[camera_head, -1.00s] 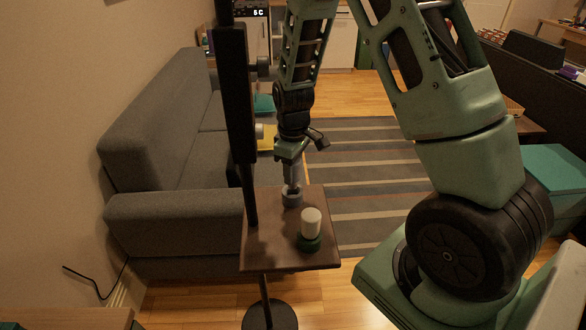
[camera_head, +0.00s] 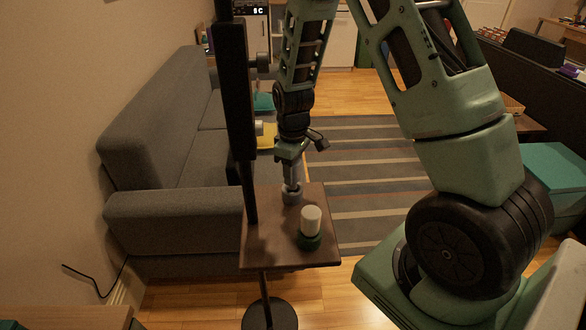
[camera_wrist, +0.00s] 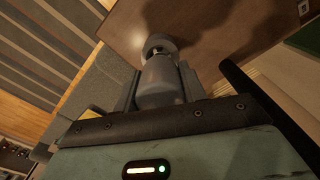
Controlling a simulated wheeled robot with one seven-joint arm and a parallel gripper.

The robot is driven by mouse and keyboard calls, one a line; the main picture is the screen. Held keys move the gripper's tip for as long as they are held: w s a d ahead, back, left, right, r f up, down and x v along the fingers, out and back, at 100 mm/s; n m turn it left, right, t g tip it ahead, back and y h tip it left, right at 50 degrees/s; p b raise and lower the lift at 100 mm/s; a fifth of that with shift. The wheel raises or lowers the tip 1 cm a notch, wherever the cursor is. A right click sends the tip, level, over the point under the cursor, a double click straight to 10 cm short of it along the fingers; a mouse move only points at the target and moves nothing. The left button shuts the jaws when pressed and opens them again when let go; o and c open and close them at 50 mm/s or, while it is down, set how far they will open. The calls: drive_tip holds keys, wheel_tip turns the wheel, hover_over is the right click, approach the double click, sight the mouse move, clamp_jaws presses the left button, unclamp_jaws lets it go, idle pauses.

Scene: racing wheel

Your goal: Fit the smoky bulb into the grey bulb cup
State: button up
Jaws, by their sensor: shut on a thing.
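The grey bulb cup (camera_head: 292,198) stands on the small brown side table, near its back edge. My gripper (camera_head: 292,172) points down right above it and is shut on the smoky bulb. In the wrist view the smoky bulb (camera_wrist: 160,82) sits between the two fingers (camera_wrist: 160,90), its narrow end pointing away toward the table. The grey cup's rim (camera_wrist: 158,42) shows just beyond that end. The bulb's lower end is at or just inside the cup's mouth; I cannot tell how deep.
A white bulb (camera_head: 311,219) stands upright in a green cup (camera_head: 309,241) at the front right of the side table (camera_head: 272,254). A black upright post (camera_head: 238,100) rises along the table's left side. A grey sofa (camera_head: 165,222) is to the left.

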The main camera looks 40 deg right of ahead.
drive_tip(key=shift+f+b, duration=0.8)
drive_tip(key=shift+f, duration=0.6)
drive_tip(key=o, duration=1)
drive_tip(key=shift+o, duration=0.2)
drive_tip(key=shift+r, duration=0.15)
wheel_tip(320, 180, up, 17)
drive_tip(key=shift+r, duration=0.15)
drive_tip(key=s+a+n+p, duration=0.1)
drive_tip(key=s+a+n, duration=0.1)
drive_tip(key=s+a, duration=2.2)
drive_tip(key=shift+a+r+y, duration=0.25)
drive_tip(key=shift+a+y, duration=0.05)
